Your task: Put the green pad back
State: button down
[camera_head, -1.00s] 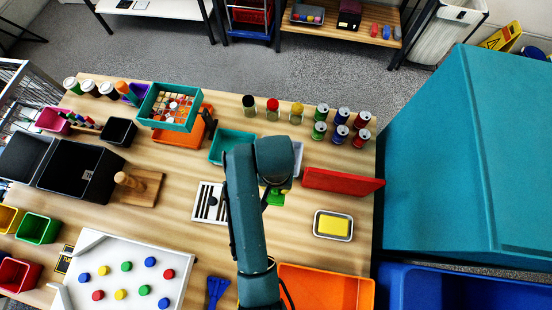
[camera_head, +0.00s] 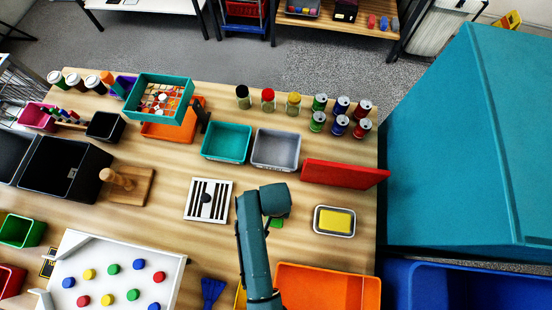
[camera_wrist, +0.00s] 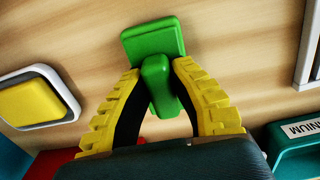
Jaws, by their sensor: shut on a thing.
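The green pad (camera_wrist: 153,40) is a flat green block with an upright green handle (camera_wrist: 160,85). My gripper (camera_wrist: 155,78) has its yellow ribbed fingers shut on the handle, with the flat block beyond the fingertips. In the head view only a small part of the green pad (camera_head: 277,222) shows beside the end of my arm, which hides the gripper. It is over the bare wood between the striped white tray (camera_head: 208,200) and the yellow pad (camera_head: 335,222) in its metal tray. I cannot tell whether the green pad touches the table.
A teal bin (camera_head: 227,143) and a grey bin (camera_head: 275,150) stand behind my arm. A red board (camera_head: 345,174) stands to the right of them. An orange bin (camera_head: 326,290) is at the front edge. Cans and jars line the back. Bare wood surrounds the pad.

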jog(key=c, duration=1.1)
grip_release()
jog(key=shift+f, duration=0.1)
